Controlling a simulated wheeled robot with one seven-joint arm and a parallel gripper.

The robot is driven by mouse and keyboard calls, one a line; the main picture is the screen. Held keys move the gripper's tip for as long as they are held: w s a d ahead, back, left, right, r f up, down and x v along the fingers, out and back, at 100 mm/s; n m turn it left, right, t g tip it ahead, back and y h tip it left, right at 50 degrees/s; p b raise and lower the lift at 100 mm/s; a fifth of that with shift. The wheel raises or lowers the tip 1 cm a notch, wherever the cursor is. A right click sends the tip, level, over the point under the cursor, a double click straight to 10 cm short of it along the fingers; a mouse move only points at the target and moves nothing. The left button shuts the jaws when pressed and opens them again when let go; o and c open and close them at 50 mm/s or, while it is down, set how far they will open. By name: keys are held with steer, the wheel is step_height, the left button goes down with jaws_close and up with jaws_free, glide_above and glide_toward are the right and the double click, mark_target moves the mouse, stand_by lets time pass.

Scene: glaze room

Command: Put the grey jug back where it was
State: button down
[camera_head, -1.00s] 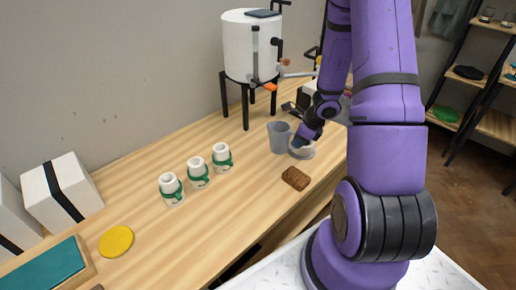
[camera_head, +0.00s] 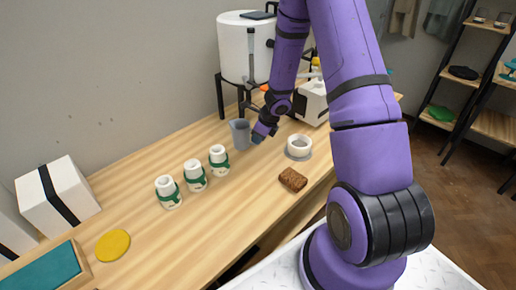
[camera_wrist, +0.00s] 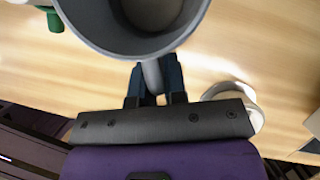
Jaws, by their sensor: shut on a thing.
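The grey jug (camera_head: 240,134) is upright at the back of the wooden table, in front of the white tank. In the wrist view the jug (camera_wrist: 95,38) fills the top, and I look down into its open mouth. My gripper (camera_head: 259,134) is at its right side. In the wrist view the dark fingers (camera_wrist: 156,85) are shut on the jug's handle. I cannot tell whether the jug's base touches the table; its lower right is partly hidden by my gripper.
A white ring-shaped thing on a grey round base (camera_head: 299,153) stands right of the jug. Several white cups with green bands, among them one (camera_head: 219,159), stand to the left. A brown block (camera_head: 293,180) lies in front. The white tank (camera_head: 240,48) stands behind on black legs.

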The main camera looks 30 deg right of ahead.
steer(key=shift+f, duration=2.55)
steer(key=shift+f, duration=0.1)
steer(key=c, duration=1.2)
jaws_free()
steer(key=shift+o, duration=0.2)
steer(key=v, duration=1.2)
